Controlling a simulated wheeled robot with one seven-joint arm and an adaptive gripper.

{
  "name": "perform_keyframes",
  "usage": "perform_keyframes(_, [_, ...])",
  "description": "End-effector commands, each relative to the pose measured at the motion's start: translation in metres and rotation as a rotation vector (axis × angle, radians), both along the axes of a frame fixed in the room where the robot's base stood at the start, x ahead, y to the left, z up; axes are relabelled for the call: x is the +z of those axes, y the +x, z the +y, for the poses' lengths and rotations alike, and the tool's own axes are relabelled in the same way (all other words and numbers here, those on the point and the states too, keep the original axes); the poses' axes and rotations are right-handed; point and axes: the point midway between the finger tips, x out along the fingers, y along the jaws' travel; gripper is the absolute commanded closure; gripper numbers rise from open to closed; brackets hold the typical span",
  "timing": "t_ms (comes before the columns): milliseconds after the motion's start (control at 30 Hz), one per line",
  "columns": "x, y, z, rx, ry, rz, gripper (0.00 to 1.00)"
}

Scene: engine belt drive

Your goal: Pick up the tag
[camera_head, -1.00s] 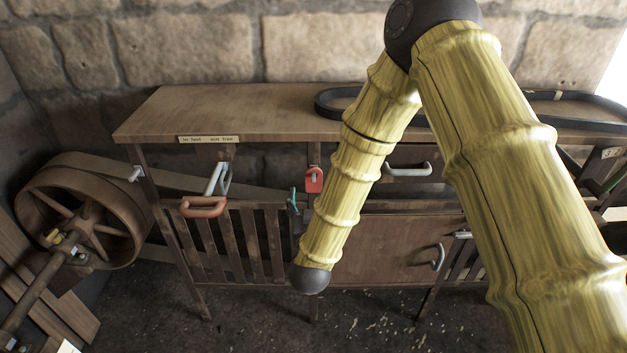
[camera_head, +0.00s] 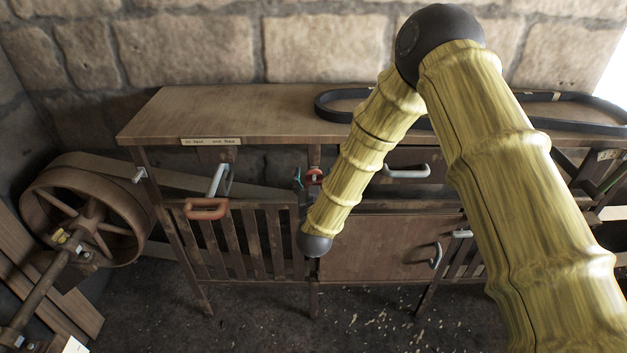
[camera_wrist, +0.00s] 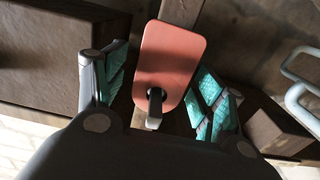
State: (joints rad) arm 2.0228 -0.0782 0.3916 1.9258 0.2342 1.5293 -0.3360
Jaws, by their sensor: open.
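The tag (camera_wrist: 168,60) is a flat red plate with rounded corners. In the wrist view it hangs from a dark hook (camera_wrist: 154,104) that passes through a hole at its end, in front of a wooden post. My gripper (camera_wrist: 162,80) is open, with one teal-padded finger on each side of the tag. A gap shows between the tag and the left finger; the right finger is very close to its edge, and I cannot tell if it touches. In the head view the tag (camera_head: 314,175) is partly covered by my gripper, mostly hidden behind my arm.
A wooden bench (camera_head: 240,110) carries a black belt loop (camera_head: 335,113) on top. An orange handle (camera_head: 206,209) and pale levers (camera_head: 220,180) stick out of its front, left of the tag. A large pulley wheel (camera_head: 88,215) stands at the left.

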Motion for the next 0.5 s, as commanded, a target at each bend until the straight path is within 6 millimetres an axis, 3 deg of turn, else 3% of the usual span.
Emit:
perform_keyframes(200, [-0.0003, 0.0004, -0.0002, 0.0, 0.0, 0.0, 0.32])
perform_keyframes(400, [-0.0003, 0.0002, 0.0001, 0.0, 0.0, 0.0, 0.69])
perform_keyframes(433, [-0.0003, 0.0002, 0.0001, 0.0, 0.0, 0.0, 0.73])
perform_keyframes(500, [-0.0002, 0.0001, 0.0001, 0.0, 0.0, 0.0, 0.73])
